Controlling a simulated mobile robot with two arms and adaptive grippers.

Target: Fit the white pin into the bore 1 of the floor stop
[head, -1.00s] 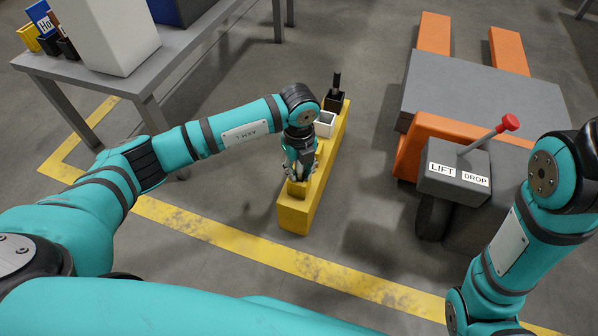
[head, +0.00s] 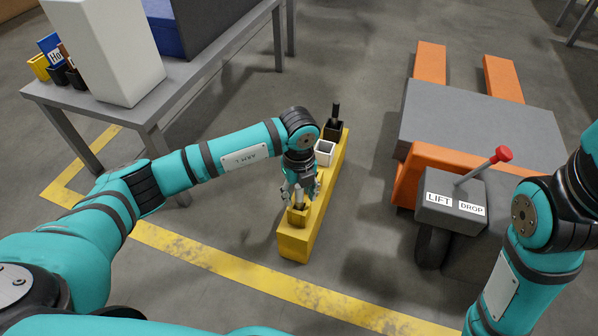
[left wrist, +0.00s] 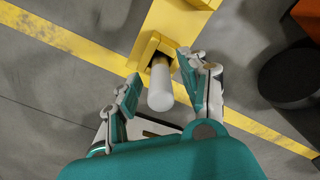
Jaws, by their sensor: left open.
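The white pin (left wrist: 160,92) stands between the fingers of my left gripper (left wrist: 160,94) in the left wrist view. Its far end is in or at the dark bore of a yellow socket block (left wrist: 146,48); how deep it sits I cannot tell. The fingers are open, one on each side of the pin. In the head view the left gripper (head: 300,194) hangs over the same yellow block (head: 297,217), at the near end of the yellow floor stop (head: 293,243). The bore number is not readable. My right gripper is out of view.
Farther along the bar are a white socket (head: 324,153) and a black socket (head: 333,130) with a black pin (head: 336,110). An orange pallet jack (head: 411,178) with a LIFT/DROP box stands right. A grey table (head: 182,76) is at left. Floor between is clear.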

